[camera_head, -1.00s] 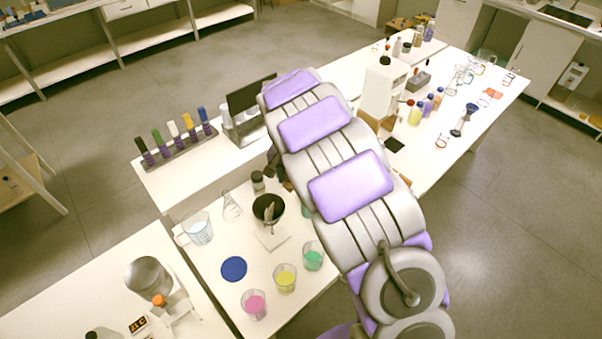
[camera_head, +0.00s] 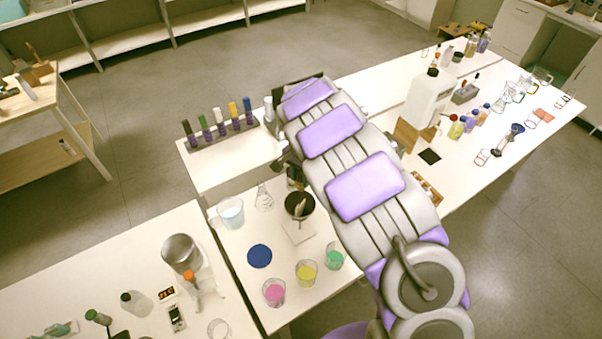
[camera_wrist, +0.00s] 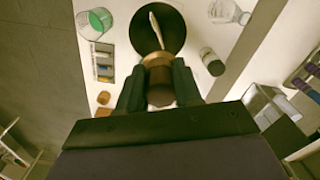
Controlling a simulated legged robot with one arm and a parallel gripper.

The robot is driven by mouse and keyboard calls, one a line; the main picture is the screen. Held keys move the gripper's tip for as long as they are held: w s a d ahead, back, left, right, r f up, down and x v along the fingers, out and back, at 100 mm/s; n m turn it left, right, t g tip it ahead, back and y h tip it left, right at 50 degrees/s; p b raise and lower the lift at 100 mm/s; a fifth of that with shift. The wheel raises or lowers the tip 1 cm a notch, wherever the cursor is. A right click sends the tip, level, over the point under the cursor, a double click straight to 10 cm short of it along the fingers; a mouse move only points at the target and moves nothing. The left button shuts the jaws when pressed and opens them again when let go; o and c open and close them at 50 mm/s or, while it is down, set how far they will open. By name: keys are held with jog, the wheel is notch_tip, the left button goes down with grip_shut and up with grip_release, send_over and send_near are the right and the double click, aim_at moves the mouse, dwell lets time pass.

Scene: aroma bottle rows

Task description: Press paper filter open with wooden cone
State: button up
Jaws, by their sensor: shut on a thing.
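My gripper (camera_wrist: 157,88) is in the lower middle of the wrist view. Its two dark fingers are shut on a brown wooden piece with a paler tan end, which looks like the wooden cone (camera_wrist: 159,80). Beyond the cone in that view is a black bowl (camera_wrist: 172,40) with a pale, slim object in it; the gap between cone and bowl is unclear. In the head view the bowl (camera_head: 293,211) stands on the middle table, and my arm hides the gripper and cone.
Beakers of pink (camera_head: 273,293), yellow (camera_head: 306,272) and green (camera_head: 335,257) liquid and a blue disc (camera_head: 259,256) stand near the bowl. A clear flask (camera_head: 264,199) is behind. A rack of coloured tubes (camera_head: 220,132) is at the back left. Grey floor is open beyond.

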aim_at(301, 190)
jog(key=shift+f+b, duration=0.65)
jog(key=shift+f, duration=2.8)
jog(key=shift+f, duration=0.35)
jog(key=shift+r+p, duration=0.7)
jog(key=shift+r, duration=3.8)
